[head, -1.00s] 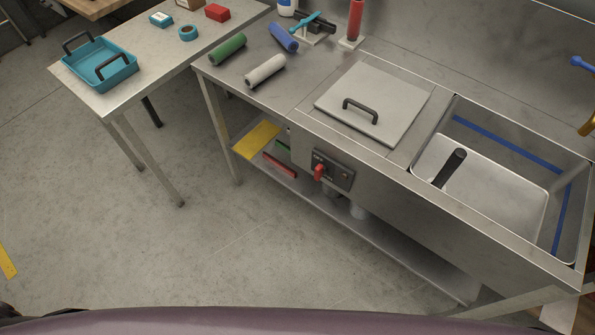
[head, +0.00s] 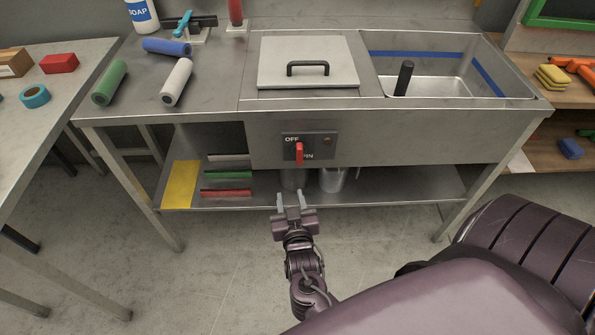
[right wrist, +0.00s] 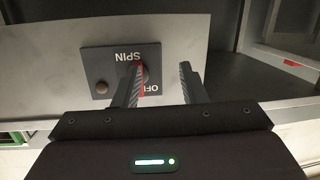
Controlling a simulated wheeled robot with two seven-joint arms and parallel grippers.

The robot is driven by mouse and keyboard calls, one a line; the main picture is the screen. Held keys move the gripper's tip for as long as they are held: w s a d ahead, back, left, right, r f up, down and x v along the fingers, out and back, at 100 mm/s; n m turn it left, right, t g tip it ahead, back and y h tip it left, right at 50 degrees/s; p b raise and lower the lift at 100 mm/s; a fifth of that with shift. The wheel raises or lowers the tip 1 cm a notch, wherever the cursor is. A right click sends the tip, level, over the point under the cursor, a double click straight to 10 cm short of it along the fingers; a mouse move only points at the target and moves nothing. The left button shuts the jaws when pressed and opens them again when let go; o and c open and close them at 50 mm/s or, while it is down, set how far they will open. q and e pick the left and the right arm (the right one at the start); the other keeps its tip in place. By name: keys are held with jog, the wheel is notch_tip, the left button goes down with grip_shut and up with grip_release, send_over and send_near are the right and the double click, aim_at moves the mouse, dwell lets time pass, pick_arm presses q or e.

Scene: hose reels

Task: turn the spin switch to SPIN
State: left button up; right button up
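The spin switch has a red handle (head: 299,153) on a dark panel (head: 320,153) on the front of the steel counter. The handle hangs straight down. OFF is readable at the panel's upper left; the SPIN label below is partly hidden by the handle. My right gripper (head: 291,197) is open and empty, below and in front of the switch, fingers towards the counter. In the right wrist view the panel (right wrist: 105,75) appears upside down. There the handle (right wrist: 141,85) shows as a thin red strip beside the left finger of the gripper (right wrist: 160,67); contact is unclear. My left gripper is out of view.
The counter (head: 220,95) has a lidded compartment (head: 310,65) and a sink with a basket (head: 440,85). Its lower shelf (head: 400,190) holds a yellow sheet (head: 180,185) and metal cans (head: 332,180). A side table (head: 50,90) stands left. Floor in front is clear.

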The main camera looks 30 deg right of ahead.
aim_at(299, 156)
jog(key=w+d+r+h, duration=0.1)
jog(key=w+d, duration=0.1)
jog(key=w+d+r+m+h, duration=0.1)
jog(key=w+d+r, duration=0.1)
jog(key=w+d+r+m+b, duration=0.1)
jog(key=w+d+r, duration=0.1)
jog(key=d, duration=0.1)
jog(key=shift+w+d+t+h, duration=0.1)
jog(key=shift+w+t+h, duration=0.1)
jog(key=shift+t+h, duration=0.15)
jog(key=shift+r, duration=0.1)
grip_shut()
